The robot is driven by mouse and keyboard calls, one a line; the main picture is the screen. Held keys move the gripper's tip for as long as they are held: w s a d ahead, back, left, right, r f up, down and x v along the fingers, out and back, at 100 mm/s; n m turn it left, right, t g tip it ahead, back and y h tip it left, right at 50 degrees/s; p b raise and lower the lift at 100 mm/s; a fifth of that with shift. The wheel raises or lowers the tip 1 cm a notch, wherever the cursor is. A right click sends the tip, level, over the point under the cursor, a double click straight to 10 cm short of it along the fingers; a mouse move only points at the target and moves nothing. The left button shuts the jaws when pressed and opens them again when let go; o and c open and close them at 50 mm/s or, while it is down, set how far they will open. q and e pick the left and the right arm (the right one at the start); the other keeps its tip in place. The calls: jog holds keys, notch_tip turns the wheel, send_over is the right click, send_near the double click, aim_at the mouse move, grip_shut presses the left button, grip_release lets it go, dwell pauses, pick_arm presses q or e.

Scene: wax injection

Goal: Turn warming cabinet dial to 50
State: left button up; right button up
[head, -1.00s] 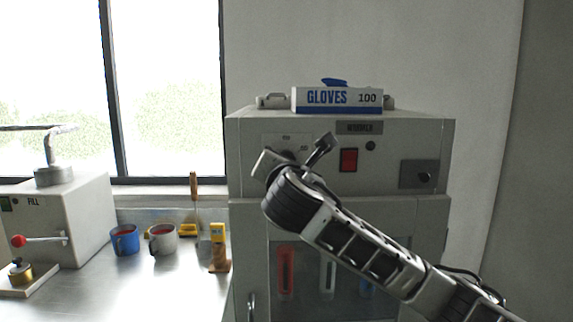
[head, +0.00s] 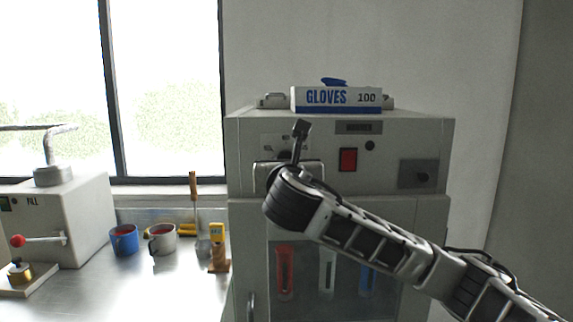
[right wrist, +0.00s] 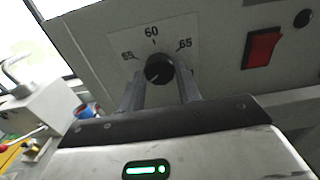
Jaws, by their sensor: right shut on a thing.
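The warming cabinet (head: 430,140) stands right of the bench. Its black dial (right wrist: 159,70) sits on a white scale plate (right wrist: 122,45) reading about 55, 60 and 65 from left to right. My right gripper (right wrist: 161,77) is shut on the dial, with one finger on each side of it. The dial's pointer is too small to read surely. In the head view my right gripper (head: 288,170) covers the dial. My left gripper is not in view.
A red switch (head: 348,160) and a small dark lamp (head: 370,146) are right of the dial. A glove box (head: 336,99) lies on the cabinet. A blue mug (head: 124,241), a grey mug (head: 162,240) and a wax injector (head: 75,215) stand on the bench at left.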

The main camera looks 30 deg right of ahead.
jog(key=o, duration=1)
jog(key=shift+c, duration=0.2)
jog(key=v, duration=1.6)
jog(key=shift+d, duration=0.1)
